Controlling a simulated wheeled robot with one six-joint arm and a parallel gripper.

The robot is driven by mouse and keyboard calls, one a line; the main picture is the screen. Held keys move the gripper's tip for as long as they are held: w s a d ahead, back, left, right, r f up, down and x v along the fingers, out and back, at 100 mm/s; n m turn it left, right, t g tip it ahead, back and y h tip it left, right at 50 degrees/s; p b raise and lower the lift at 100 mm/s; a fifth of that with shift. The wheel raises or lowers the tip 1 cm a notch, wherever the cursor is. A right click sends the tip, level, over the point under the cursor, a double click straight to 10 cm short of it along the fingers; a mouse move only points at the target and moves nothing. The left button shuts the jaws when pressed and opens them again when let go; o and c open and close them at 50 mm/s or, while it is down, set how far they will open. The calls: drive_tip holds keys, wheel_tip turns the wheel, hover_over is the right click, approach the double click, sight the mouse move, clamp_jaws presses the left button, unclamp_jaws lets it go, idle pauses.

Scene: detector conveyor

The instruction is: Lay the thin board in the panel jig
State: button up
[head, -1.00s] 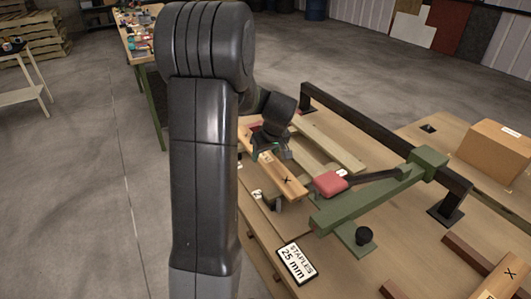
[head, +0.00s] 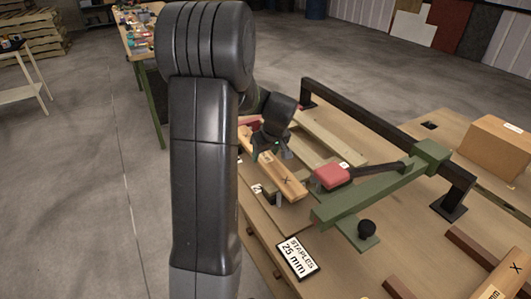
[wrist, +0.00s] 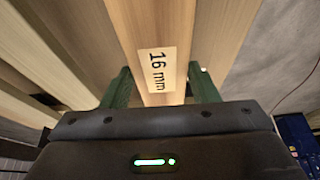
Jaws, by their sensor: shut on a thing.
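I cannot make out for certain which part is the panel jig. My arm hides the bench's left side.
Pale planks (head: 330,135) lie at the back. A "STAPLES 25 mm" sign (head: 297,257) is in front. A cardboard box (head: 495,150) sits right.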

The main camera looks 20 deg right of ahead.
drive_tip(key=o, duration=1.2)
drive_tip(key=shift+c, duration=0.2)
drive_tip(key=v, duration=1.3)
drive_tip(key=shift+r, duration=0.35)
drive_tip(key=shift+s, duration=0.1)
drive_tip(key=x, duration=1.3)
drive_tip(key=shift+f, duration=0.25)
drive_tip(key=shift+r+p, duration=0.25)
drive_tip(key=shift+p, duration=0.2)
drive_tip(key=shift+r, duration=0.1)
